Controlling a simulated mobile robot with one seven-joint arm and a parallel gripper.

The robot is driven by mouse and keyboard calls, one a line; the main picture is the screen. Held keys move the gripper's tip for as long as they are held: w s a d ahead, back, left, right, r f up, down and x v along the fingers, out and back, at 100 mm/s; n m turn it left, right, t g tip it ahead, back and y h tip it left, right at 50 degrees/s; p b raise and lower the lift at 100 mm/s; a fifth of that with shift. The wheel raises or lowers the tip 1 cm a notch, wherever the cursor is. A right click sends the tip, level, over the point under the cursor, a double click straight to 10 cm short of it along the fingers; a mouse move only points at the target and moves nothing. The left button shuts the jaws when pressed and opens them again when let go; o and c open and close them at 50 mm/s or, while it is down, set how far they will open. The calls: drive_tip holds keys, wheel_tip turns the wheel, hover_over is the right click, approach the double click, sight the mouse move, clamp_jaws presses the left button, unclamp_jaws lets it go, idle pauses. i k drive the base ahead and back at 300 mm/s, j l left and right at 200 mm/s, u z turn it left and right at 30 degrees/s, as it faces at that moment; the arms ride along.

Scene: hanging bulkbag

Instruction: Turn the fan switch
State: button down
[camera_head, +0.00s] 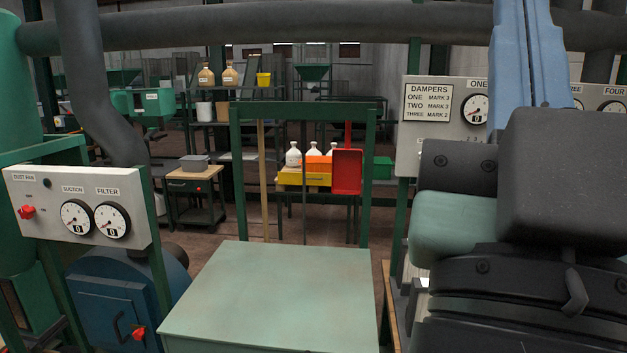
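The fan switch is a small red knob (26,212) at the far left. It sits on a pale grey panel (85,184) under the label "DUST FAN", with small, hard-to-read position marks near it. Two round gauges marked "SUCTION" (76,217) and "FILTER" (112,220) are to its right, each with a "0" plate. My gripper is not recognisable in the view. Dark and green parts that look like my arm fill the right side, far from the switch.
A pale green table top (275,296) stands front centre. A blue machine (115,300) with a red knob (138,333) is below the panel. Another panel (440,125) is partly hidden at right. A red bin (347,171) and bottles (293,155) stand behind.

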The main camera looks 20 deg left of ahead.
sight(26, 213)
drive_tip(key=u, duration=0.4)
drive_tip(key=l+u, duration=0.1)
drive_tip(key=u, duration=0.3)
drive_tip(key=k+u, duration=0.1)
drive_tip(key=u, duration=0.3)
drive_tip(key=l+u, duration=0.1)
drive_tip(key=u, duration=0.35)
drive_tip(key=k+u, duration=0.1)
drive_tip(key=u, duration=0.3)
